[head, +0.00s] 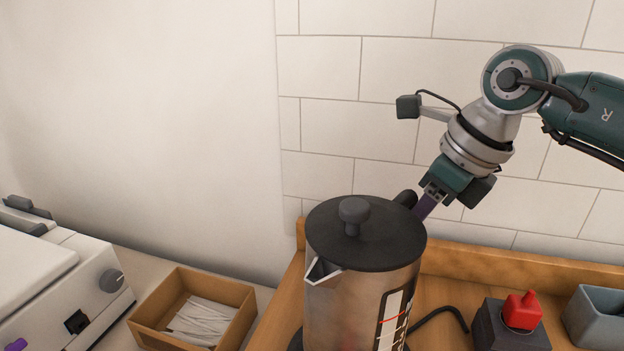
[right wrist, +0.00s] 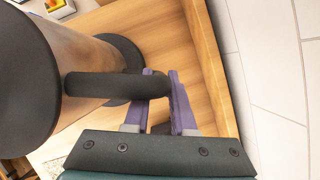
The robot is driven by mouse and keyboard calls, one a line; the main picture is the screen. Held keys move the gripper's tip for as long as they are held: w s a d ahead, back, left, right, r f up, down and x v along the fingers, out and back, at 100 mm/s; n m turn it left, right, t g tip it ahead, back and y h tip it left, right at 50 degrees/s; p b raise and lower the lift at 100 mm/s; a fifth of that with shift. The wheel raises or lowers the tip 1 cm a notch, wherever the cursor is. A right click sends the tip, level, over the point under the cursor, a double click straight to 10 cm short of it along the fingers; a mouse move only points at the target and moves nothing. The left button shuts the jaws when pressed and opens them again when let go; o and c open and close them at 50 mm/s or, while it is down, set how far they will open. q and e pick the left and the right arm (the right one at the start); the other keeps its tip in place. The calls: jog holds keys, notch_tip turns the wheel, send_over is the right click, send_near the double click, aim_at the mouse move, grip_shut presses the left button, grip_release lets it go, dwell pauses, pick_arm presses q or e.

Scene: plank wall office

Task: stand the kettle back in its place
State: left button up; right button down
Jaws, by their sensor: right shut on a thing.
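The kettle (head: 352,300) is steel with a black lid and knob, and it stands roughly upright in the lower middle of the head view. Its spout points to the lower left. My right gripper (head: 428,205) is shut on the black handle at the kettle's back right. In the right wrist view the purple fingers (right wrist: 165,98) close around the end of the handle (right wrist: 112,86). A round black base (right wrist: 128,52) shows beyond the kettle's bottom. I cannot tell whether the kettle touches it. My left gripper is out of view.
A wooden tray with a raised rim (head: 520,268) lies under the kettle. A black cord (head: 440,314), a dark block with a red top (head: 521,311) and a grey bin (head: 594,320) are right of it. A wooden box of white sticks (head: 240,318) and a white machine (head: 60,285) are left.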

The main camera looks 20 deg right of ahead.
notch_tip(320, 180, down, 4)
jog(key=shift+f, duration=0.1)
jog(key=shift+w, duration=0.1)
jog(key=shift+f, duration=0.1)
jog(key=c, duration=0.7)
grip_release()
jog(key=shift+c, duration=0.2)
